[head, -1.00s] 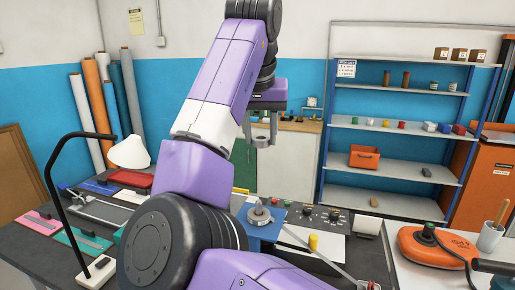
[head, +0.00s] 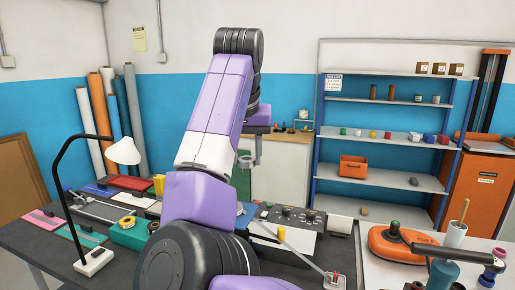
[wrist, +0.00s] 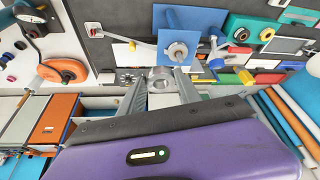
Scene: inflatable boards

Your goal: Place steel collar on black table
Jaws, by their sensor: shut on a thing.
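My gripper (head: 247,160) is shut on the steel collar, a small grey ring, and holds it in the air above the bench in the head view. In the wrist view the steel collar (wrist: 160,79) sits between the two grey fingertips, with its hole visible. The black table (head: 115,262) runs along the left and middle of the head view, partly hidden by my arm. In the wrist view its dark top (wrist: 112,52) shows beyond the collar, apart from it.
A blue fixture (wrist: 205,22) with a round metal post stands on the table. A desk lamp (head: 123,151), a green tape-like case (head: 128,234), coloured strips and a control panel (head: 298,218) crowd the top. An orange machine (head: 400,245) stands on a pale bench at right.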

